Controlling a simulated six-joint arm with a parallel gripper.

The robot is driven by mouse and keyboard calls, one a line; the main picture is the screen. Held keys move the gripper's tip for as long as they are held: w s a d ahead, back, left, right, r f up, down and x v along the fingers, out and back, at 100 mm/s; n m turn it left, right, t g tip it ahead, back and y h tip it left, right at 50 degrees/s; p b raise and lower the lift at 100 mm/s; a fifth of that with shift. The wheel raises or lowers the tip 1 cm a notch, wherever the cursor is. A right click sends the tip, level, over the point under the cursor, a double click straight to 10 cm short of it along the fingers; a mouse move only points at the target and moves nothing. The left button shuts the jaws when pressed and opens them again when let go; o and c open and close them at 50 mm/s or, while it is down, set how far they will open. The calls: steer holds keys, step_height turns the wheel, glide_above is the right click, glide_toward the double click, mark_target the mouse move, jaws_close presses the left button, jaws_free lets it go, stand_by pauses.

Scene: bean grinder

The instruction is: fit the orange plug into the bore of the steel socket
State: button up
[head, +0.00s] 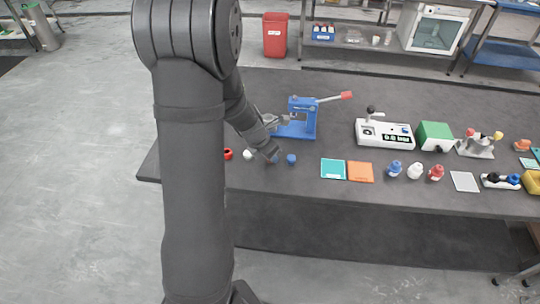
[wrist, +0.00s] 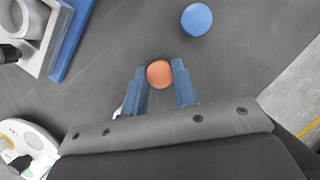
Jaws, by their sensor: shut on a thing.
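The orange plug (wrist: 159,74) shows in the wrist view as a round orange top between the two blue fingers of my gripper (wrist: 161,79). My gripper is shut on it, low over the dark table. A grey metal block (wrist: 36,38) stands by a blue base at the upper left of the wrist view. It may be the steel socket, but I cannot tell, and no bore shows clearly.
A blue round piece (head: 291,159) sits right of my gripper, also in the wrist view (wrist: 197,19). A blue lever press (head: 303,120) stands behind. A white piece (head: 247,155) and red ring (head: 227,154) lie left.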

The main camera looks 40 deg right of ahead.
steer(key=r, duration=0.2)
steer(key=s+r, duration=0.1)
steer(key=r, duration=0.1)
steer(key=shift+d+r, duration=0.15)
steer(key=shift+r, duration=0.1)
steer(key=s+d+r, duration=0.2)
steer(key=s+r, duration=0.4)
steer(key=s, duration=0.5)
steer(key=w+a+m+g+y, duration=0.15)
steer(key=w+a+m, duration=0.25)
steer(key=w+a, duration=0.65)
steer(key=w+a+m+g+h, duration=0.15)
steer(key=w+a+m, duration=0.3)
steer(key=w, duration=1.05)
steer(key=w+a+m+g+y, duration=0.1)
steer(key=w+a+m+y, duration=0.3)
steer(key=a, duration=0.9)
steer(key=w+a+m+g+h, duration=0.1)
steer(key=w+a+m, duration=0.35)
steer(key=a, duration=0.85)
step_height(320, 180, up, 3)
steer(key=n+t+h, duration=0.2)
steer(key=n+t, duration=0.5)
steer(key=n, duration=1.5)
glide_above(269, 119)
steer(key=a, duration=0.1)
steer(key=f, duration=0.9)
steer(key=shift+s+a+f, duration=0.1)
steer(key=shift+s+f, duration=0.2)
steer(key=shift+f, duration=0.15)
